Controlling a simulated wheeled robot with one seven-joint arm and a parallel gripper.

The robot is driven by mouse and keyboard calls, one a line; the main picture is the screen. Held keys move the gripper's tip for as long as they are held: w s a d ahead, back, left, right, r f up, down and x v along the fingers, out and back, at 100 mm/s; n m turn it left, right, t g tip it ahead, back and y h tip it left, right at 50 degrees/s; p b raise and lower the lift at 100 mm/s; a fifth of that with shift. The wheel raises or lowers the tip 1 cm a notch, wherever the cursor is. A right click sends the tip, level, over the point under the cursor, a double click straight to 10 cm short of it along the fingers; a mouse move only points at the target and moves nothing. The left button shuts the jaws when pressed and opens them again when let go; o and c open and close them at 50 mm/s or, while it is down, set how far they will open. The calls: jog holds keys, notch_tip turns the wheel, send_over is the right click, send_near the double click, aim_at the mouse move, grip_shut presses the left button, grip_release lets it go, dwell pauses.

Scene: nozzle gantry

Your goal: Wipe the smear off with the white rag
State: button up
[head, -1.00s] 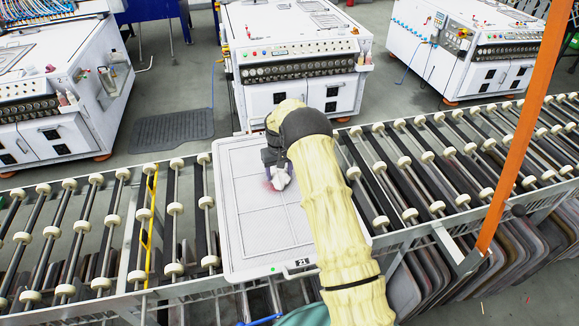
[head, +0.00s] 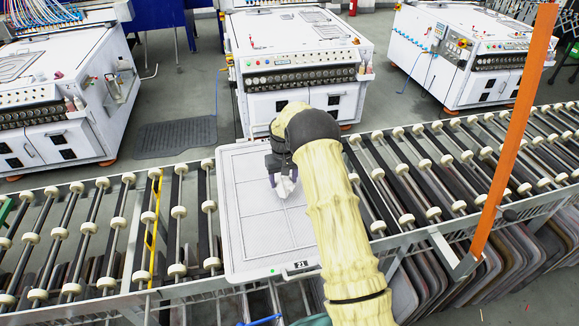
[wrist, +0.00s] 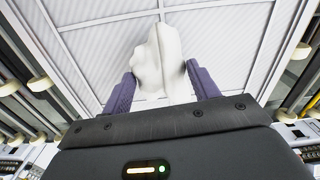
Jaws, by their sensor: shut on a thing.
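My gripper (head: 283,181) is over the white panel (head: 245,235) that lies on the roller conveyor. It is shut on the white rag (head: 287,187), a bunched cloth hanging below the fingers. In the wrist view the rag (wrist: 160,60) sits between the two purple fingers, against or just above the panel's ribbed white surface; I cannot tell which. No reddish smear shows on the visible part of the panel now. The area under the rag and behind my arm is hidden.
Roller conveyor sections (head: 120,225) run left and right of the panel. An orange post (head: 515,130) stands at the right. White machines (head: 295,60) stand beyond the conveyor. A dark mat (head: 175,136) lies on the floor.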

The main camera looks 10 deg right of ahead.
notch_tip(320, 180, up, 2)
jog(key=shift+a+r+p, duration=0.1)
jog(key=shift+p, duration=0.3)
jog(key=shift+w+r+p, duration=0.15)
jog(key=shift+r+p, duration=0.35)
jog(key=shift+r, duration=0.35)
jog(key=shift+s+a+r, duration=0.2)
jog(key=shift+a+r, duration=0.05)
jog(key=shift+d+f, duration=0.1)
jog(key=shift+d, duration=0.3)
jog(key=shift+s+a, duration=0.1)
jog(key=shift+a, duration=0.05)
